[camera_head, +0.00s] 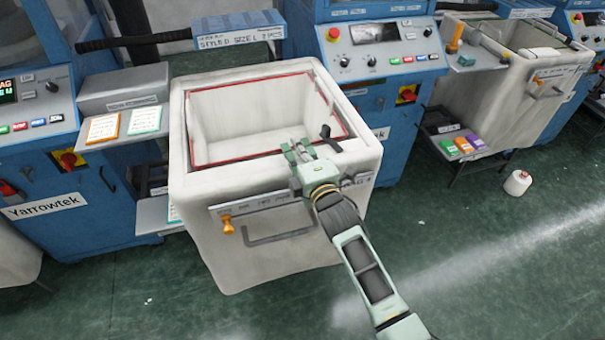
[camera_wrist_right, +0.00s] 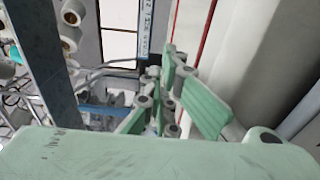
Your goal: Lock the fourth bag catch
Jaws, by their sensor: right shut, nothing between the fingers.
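A pale fabric bag (camera_head: 197,182) stands open in front of the blue machine, with a red line around its inner rim. An orange catch handle (camera_head: 228,225) sits at the left end of the label strip on its front. A black lever (camera_head: 328,137) shows at the bag's right inner rim. My right gripper (camera_head: 298,149) is shut and empty over the front rim, well to the right of the orange handle and a little left of the black lever. Its fingers (camera_wrist_right: 185,92) also show in the right wrist view, where no catch is seen clearly. My left gripper is not in view.
A grey bar handle (camera_head: 280,238) sticks out from the bag's front. A second bag (camera_head: 500,85) with its own orange handle (camera_head: 539,82) stands at the right. The floor in front of the bag is clear.

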